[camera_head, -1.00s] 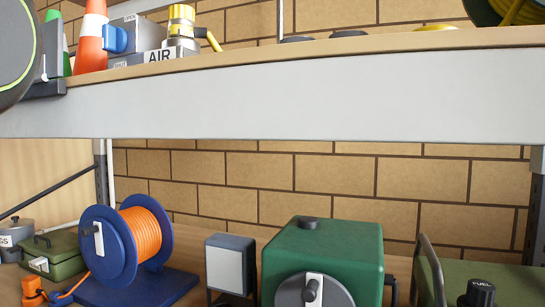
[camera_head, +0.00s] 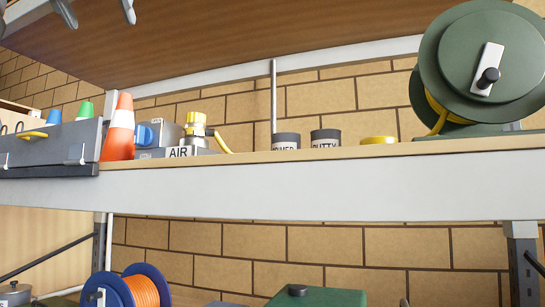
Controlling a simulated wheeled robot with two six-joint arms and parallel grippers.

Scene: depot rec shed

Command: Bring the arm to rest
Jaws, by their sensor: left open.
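My left gripper (camera_head: 97,12) shows only in part at the top left edge of the head view. Two grey finger-like tips hang down there, spread apart with nothing between them. They appear in front of the brown underside of the upper board (camera_head: 230,40). The rest of the left arm is out of the picture or cut off. My right gripper does not show.
The middle shelf (camera_head: 300,190) holds a grey toolbox (camera_head: 55,150), an orange cone (camera_head: 118,135), an AIR-labelled unit (camera_head: 180,152), two dark tins (camera_head: 325,139) and a green reel (camera_head: 475,70). An orange cable reel (camera_head: 142,291) stands below.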

